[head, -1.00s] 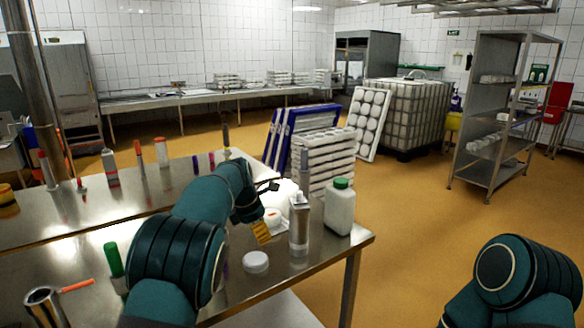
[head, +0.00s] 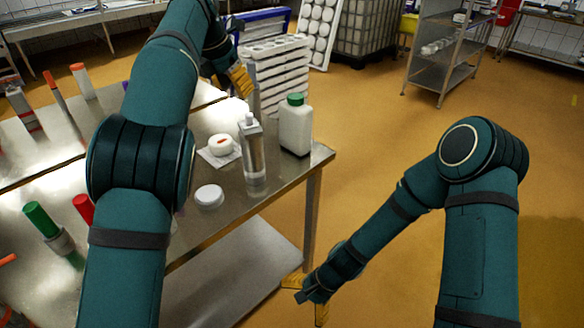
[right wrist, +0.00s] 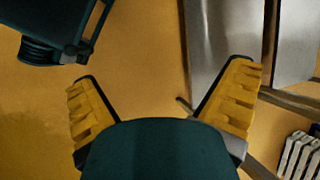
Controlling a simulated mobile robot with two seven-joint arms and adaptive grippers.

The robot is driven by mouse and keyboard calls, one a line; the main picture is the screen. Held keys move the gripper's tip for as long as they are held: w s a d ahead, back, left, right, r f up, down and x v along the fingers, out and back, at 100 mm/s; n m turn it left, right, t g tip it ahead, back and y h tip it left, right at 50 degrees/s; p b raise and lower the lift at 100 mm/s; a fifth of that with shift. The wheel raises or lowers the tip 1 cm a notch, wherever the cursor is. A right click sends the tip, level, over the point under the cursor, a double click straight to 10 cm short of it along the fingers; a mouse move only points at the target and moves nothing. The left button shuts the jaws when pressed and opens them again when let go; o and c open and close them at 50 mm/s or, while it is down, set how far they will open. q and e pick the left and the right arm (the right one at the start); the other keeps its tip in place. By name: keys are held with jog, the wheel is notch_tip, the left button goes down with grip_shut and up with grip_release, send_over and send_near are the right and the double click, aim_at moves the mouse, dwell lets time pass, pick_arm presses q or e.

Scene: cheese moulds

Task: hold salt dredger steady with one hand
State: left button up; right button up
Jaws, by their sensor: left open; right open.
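No thing in view is clearly marked as the salt dredger. A tall clear-and-grey bottle with a narrow top (head: 253,160) stands upright near the table's right corner, and I cannot tell if it is the dredger. My left gripper (head: 239,80) is open above the table's far edge, beyond the bottle and apart from it; its far finger is partly hidden. My right gripper (head: 307,298) is open and empty, low beside the table's front edge. Its two yellow fingers also show spread in the right wrist view (right wrist: 160,82), over bare floor.
A green-capped white bottle (head: 296,126) stands right of the clear bottle. Stacked white moulds (head: 272,75) stand behind the steel table (head: 213,235).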

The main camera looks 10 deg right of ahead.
jog(key=w+a+r+m+t+y, duration=0.1)
jog(key=w+a+r+m+y, duration=0.2)
jog(key=w+r+m+y, duration=0.25)
jog(key=m+t+y, duration=0.2)
jog(key=m+t, duration=0.9)
send_near(252, 154)
notch_tip(252, 154, down, 3)
jog(key=d, duration=0.3)
jog(key=x, duration=1.4)
jog(key=shift+w+r, duration=0.25)
jog(key=shift+w, duration=0.05)
